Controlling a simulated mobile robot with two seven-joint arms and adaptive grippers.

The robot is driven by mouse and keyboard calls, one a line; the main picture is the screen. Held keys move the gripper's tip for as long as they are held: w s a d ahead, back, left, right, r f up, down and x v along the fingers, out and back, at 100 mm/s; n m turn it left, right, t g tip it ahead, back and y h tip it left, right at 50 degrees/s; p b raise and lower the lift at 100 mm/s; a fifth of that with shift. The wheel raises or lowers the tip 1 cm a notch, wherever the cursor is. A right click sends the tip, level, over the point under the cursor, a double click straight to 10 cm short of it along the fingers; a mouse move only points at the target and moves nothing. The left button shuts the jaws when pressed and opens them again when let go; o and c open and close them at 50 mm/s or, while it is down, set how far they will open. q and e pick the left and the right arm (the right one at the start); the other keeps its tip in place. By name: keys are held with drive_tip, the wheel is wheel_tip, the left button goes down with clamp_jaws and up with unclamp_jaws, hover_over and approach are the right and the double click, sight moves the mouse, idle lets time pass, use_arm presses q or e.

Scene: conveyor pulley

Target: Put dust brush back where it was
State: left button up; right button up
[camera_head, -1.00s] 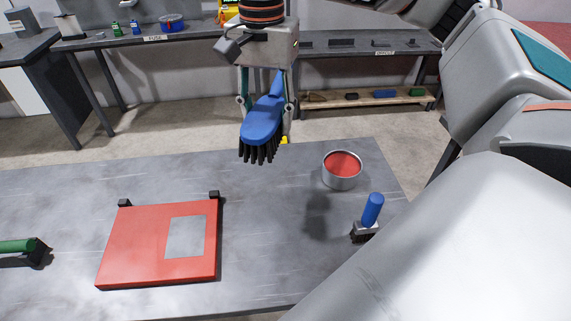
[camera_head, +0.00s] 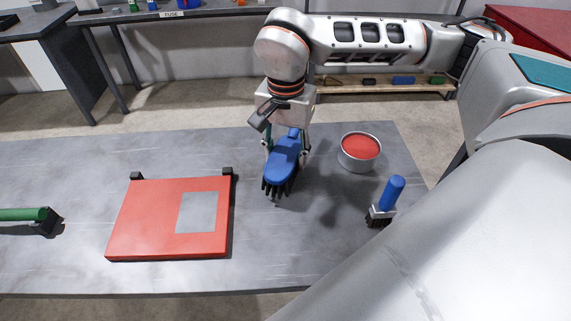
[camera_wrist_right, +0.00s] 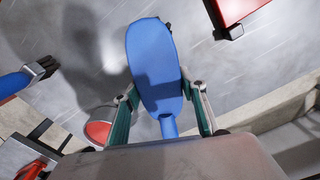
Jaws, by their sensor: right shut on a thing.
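The dust brush (camera_head: 283,160) has a blue back and black bristles. My right gripper (camera_head: 286,150) is shut on its handle end and holds it with bristles down over the grey table (camera_head: 330,245). The brush is between the red panel and the round tin. I cannot tell whether the bristles touch the table. In the right wrist view the blue brush (camera_wrist_right: 155,65) lies between the two fingers, its narrow handle partly hidden by the gripper body. My left gripper is not in view.
A red panel (camera_head: 160,225) with a grey patch lies left. An open tin (camera_head: 360,152) with red contents stands right of the gripper. A brush with an upright blue handle (camera_head: 391,193) is nearer right. A green-handled tool (camera_head: 22,214) lies far left.

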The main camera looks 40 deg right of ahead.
sight(285, 151)
drive_tip(key=shift+f, duration=1.55)
drive_tip(key=shift+f, duration=0.2)
drive_tip(key=o, duration=1.1)
wheel_tip(285, 151, up, 12)
drive_tip(key=shift+r+p, duration=0.2)
drive_tip(key=shift+p, duration=0.4)
drive_tip(key=shift+a, duration=0.1)
